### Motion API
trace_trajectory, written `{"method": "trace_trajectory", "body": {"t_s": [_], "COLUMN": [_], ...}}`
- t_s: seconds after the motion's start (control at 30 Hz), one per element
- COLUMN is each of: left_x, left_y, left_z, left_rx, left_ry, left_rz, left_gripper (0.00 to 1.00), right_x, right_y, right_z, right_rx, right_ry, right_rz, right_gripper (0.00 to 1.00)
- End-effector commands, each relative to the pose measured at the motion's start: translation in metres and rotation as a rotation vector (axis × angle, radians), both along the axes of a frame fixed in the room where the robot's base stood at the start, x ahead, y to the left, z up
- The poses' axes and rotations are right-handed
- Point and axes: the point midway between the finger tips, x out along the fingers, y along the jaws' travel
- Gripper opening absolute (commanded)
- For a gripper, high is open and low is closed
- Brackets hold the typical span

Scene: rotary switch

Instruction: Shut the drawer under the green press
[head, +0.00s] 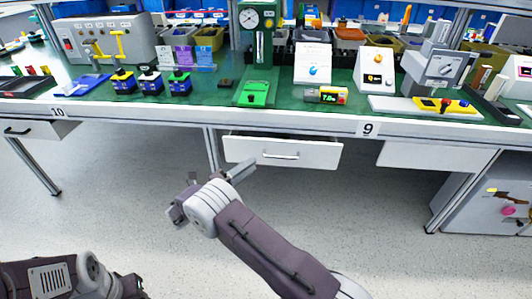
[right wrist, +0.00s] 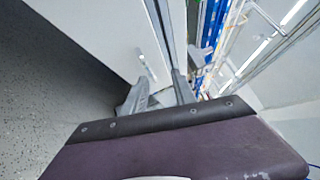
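The green press (head: 258,55) stands on the bench with a round dial at its top. Below it, the white drawer (head: 310,154) with a bar handle (head: 281,156) is pulled out a little; its dark inside shows above the front. My right gripper (head: 208,183) is in front of the drawer, lower and to the left of the handle. Its fingers are spread and empty, apart from the handle as far as I can tell. In the right wrist view a white panel (right wrist: 95,35) lies beyond the open fingers (right wrist: 158,92). My left gripper (head: 130,287) is low at the left, partly cut off.
Another drawer (head: 35,129) is at the far left and a white front (head: 437,155) at the right. Table legs (head: 212,148) flank the drawer. A grey cabinet (head: 485,200) stands at the lower right. The floor (head: 380,230) in front is clear.

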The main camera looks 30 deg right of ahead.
Motion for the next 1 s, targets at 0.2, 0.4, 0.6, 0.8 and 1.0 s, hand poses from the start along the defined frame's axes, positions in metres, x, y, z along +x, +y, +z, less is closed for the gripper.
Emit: {"method": "trace_trajectory", "body": {"t_s": [0.2,0.4,0.6,0.8,1.0], "left_x": [0.000,0.000,0.000,0.000,0.000], "left_y": [0.000,0.000,0.000,0.000,0.000], "left_z": [0.008,0.000,-0.016,-0.024,-0.024], "left_rx": [0.000,0.000,0.000,0.000,0.000], "left_ry": [0.001,0.001,0.001,0.001,0.001], "left_rz": [0.000,0.000,0.000,0.000,0.000], "left_gripper": [0.43,0.43,0.43,0.43,0.43], "right_x": [-0.006,-0.003,0.007,0.014,0.015], "right_y": [-0.024,-0.040,-0.081,-0.107,-0.111], "right_z": [-0.032,-0.032,-0.028,-0.022,-0.020], "right_rx": [-0.023,-0.021,-0.020,-0.020,-0.021], "right_ry": [0.058,0.055,0.053,0.053,0.055], "right_rz": [-0.051,-0.053,-0.052,-0.048,-0.047], "right_gripper": [0.33,0.33,0.33,0.33,0.33]}}
